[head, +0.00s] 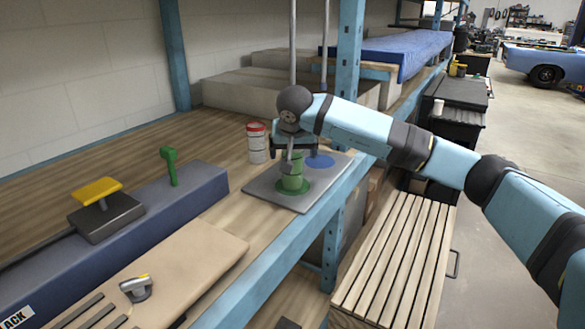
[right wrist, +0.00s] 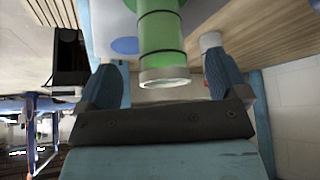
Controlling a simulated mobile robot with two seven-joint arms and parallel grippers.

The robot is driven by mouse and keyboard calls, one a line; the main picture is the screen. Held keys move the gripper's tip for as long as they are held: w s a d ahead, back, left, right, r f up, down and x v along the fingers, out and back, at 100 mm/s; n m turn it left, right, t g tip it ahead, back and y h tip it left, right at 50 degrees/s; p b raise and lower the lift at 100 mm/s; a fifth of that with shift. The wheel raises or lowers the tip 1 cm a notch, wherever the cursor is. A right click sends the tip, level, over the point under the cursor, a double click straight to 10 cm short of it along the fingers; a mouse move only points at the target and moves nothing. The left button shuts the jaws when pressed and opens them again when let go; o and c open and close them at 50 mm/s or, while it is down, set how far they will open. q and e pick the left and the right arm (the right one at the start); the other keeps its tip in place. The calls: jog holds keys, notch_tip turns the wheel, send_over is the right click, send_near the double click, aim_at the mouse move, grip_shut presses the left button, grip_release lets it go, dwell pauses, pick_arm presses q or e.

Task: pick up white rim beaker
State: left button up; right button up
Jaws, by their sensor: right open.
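The white rim beaker is a green cylinder (head: 292,184) standing upright on the green spot of a grey board (head: 262,191). In the right wrist view the green beaker (right wrist: 160,38) shows its pale rim towards the camera. My right gripper (head: 293,150) is above the beaker in the head view, hiding its top. In the right wrist view its two blue fingers (right wrist: 163,82) are apart, one on each side of the rim, with gaps showing. My left gripper is not in view.
A white beaker with a red rim (head: 257,145) stands just left of the board. A blue spot (head: 320,161) on the board is bare. A blue shelf post (head: 348,65) rises behind. A green-handled tool (head: 170,165) and a yellow-topped item (head: 98,191) are at left.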

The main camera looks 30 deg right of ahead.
jog(key=w+d+f, duration=0.2)
jog(key=w, duration=0.3)
jog(key=shift+d+f, duration=0.25)
jog(key=shift+f, duration=0.05)
jog(key=shift+r, duration=0.1)
jog(key=c, duration=1.4)
